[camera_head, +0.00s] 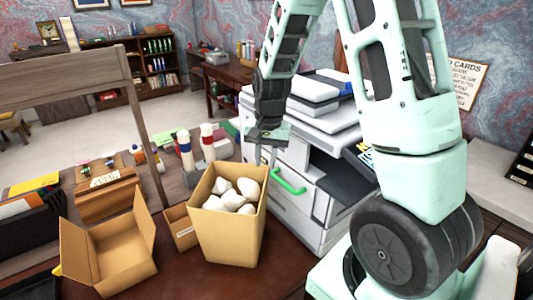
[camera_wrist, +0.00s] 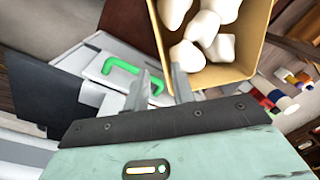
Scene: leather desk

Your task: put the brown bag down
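The brown bag (camera_head: 230,236) is a tan, open-topped, box-like container holding several white lumps (camera_head: 236,194). It stands upright at the desk's middle, and its base appears to rest on the desk. The wrist view shows its rim and inside wall (camera_wrist: 246,58) at the top. My gripper (camera_head: 264,158) points down at the bag's back right corner. In the wrist view my gripper (camera_wrist: 160,90) has its two fingers apart, one over the rim's corner and one outside it. I cannot tell whether either finger touches the bag.
An open cardboard box (camera_head: 112,252) and a small brown box (camera_head: 180,228) stand left of the bag. A white printer with a green handle (camera_head: 289,182) is close on the right. The dark desk front (camera_head: 270,275) is clear.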

